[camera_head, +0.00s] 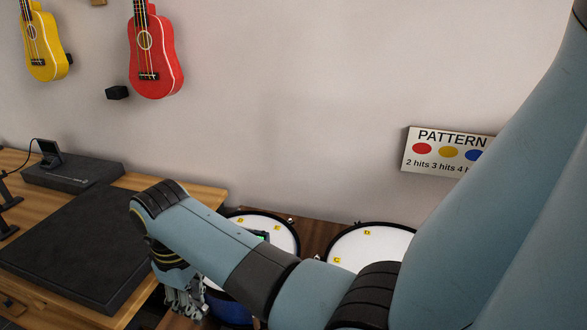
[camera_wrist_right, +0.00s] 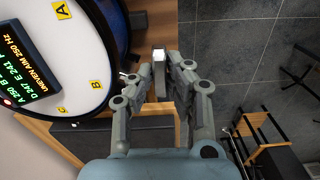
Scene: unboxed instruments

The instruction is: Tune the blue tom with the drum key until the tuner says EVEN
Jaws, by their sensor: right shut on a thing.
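The blue tom (camera_head: 228,308) stands on the wooden bench, mostly hidden behind my right arm in the head view. In the right wrist view its white head (camera_wrist_right: 70,95) carries yellow tags A, B and C. The tuner (camera_wrist_right: 30,70) lies on that head and reads UNEVEN AIM 250 HZ; part of its text is cut off. It also shows in the head view (camera_head: 262,236). My right gripper (camera_wrist_right: 161,75) is shut on the drum key (camera_wrist_right: 158,56), whose pale metal end shows between the fingertips, beside the tom's rim and apart from it. My left gripper is out of view.
A second white-headed drum (camera_head: 375,240) stands right of the tom, partly behind my arm. A dark mat (camera_head: 70,250) and black case (camera_head: 75,172) lie at left. Ukuleles (camera_head: 155,55) and a PATTERN sign (camera_head: 440,150) are on the wall.

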